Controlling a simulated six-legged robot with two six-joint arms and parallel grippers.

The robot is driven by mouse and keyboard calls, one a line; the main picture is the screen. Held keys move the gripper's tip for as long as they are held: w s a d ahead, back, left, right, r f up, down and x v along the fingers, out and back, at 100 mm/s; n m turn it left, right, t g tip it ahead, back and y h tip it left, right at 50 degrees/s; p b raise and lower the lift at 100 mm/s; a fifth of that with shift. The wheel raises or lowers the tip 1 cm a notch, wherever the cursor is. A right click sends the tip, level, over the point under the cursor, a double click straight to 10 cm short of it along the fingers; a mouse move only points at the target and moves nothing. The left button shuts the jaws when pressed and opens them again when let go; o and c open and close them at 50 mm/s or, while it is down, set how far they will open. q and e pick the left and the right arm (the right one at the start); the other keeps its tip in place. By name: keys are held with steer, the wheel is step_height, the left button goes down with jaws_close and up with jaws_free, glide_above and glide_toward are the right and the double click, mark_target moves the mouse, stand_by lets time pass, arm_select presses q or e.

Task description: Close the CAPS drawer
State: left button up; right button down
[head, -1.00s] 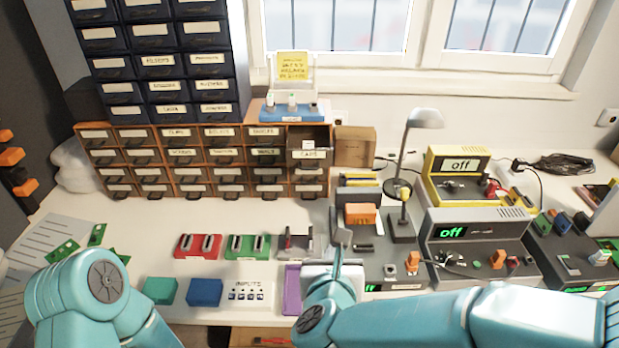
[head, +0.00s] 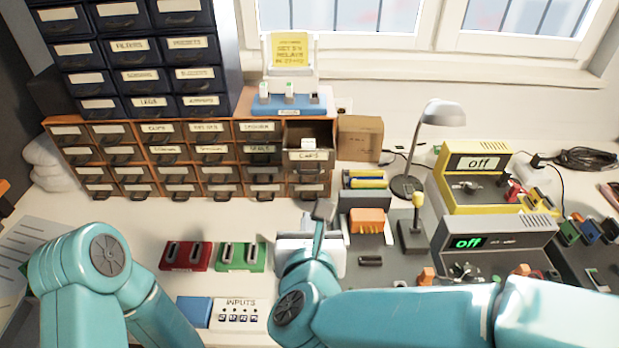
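The CAPS drawer (head: 308,156) is in the top row at the right end of the orange-brown cabinet (head: 157,122). It stands pulled out, with its dark inside and some pale contents showing. My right gripper (head: 322,210) is in front of and below it, apart from it, over the bench. Its narrow grey tip points toward the cabinet; I cannot tell whether the fingers are open or shut. My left arm is bent at the left, and its gripper is out of view.
A blue stand with a yellow note (head: 290,48) sits on the cabinet top. A cardboard box (head: 359,138) is right of the drawer. A desk lamp (head: 442,113), an orange block (head: 368,221) and power supplies (head: 490,180) stand further right. Red (head: 187,256) and green trays lie left of my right gripper.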

steer(key=r+p+x, duration=0.2)
steer(key=p+x, duration=0.1)
steer(key=x, duration=1)
steer(key=shift+w, duration=0.4)
steer(key=shift+f, duration=0.1)
